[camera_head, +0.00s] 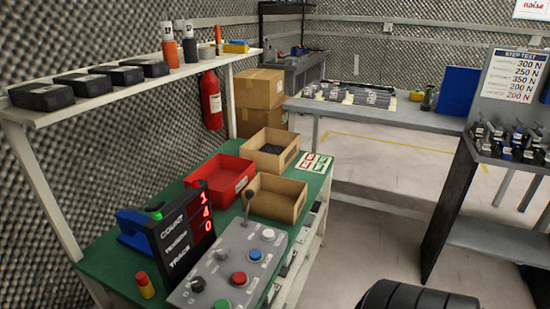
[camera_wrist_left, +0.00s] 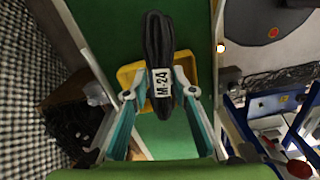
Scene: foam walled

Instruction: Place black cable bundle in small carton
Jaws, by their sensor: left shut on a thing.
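A black cable bundle (camera_wrist_left: 160,42) with a white "M-24" label stands out lengthwise in the left wrist view. My left gripper (camera_wrist_left: 161,92) is shut on it, with a teal-sided finger on either side. A green surface lies behind the bundle. In the head view two open cardboard cartons stand on the green table: a near one (camera_head: 291,208), its visible inside empty, and a far one (camera_head: 284,160) with dark contents. I cannot tell from size alone which is the small carton. Neither gripper shows in the head view.
A red bin (camera_head: 209,194) stands left of the cartons. A control panel (camera_head: 213,277) with a lever and a counter display (camera_head: 187,232) stand at the table's near end. A shelf (camera_head: 130,93) overhangs its left side.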

